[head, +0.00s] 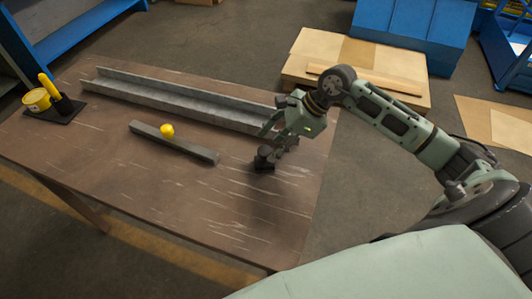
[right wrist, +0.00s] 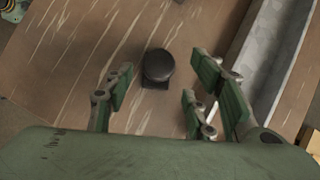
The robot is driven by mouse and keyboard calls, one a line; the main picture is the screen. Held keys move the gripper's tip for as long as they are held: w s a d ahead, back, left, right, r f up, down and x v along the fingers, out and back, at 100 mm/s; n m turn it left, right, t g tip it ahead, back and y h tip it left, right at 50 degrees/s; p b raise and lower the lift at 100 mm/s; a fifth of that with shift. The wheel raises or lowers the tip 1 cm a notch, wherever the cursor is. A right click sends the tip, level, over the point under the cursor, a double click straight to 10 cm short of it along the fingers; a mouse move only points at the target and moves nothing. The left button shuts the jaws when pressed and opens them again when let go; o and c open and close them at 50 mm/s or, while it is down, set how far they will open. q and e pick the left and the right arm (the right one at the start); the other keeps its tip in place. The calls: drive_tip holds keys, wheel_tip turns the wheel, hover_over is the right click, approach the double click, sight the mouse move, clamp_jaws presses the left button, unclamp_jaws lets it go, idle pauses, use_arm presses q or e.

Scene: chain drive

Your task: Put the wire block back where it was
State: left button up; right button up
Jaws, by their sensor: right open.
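A small black block with a round knob on top (head: 264,160) stands on the brown table near its right end. It fits the wire block best, but no label shows. In the right wrist view the block (right wrist: 158,66) lies between and a little beyond the fingertips, with clear gaps on both sides. My right gripper (head: 279,139) is open and empty, just above and beside the block. Its green finger pads also show in the right wrist view (right wrist: 163,92). My left gripper is not in view.
The table (head: 190,190) holds a long grey metal channel (head: 180,99) along its back. A black mat (head: 62,114) at left carries a yellow cup and a yellow-handled item. The front right tabletop is clear.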

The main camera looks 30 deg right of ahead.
drive_tip(key=b+v, duration=0.1)
drive_tip(key=v, duration=0.6)
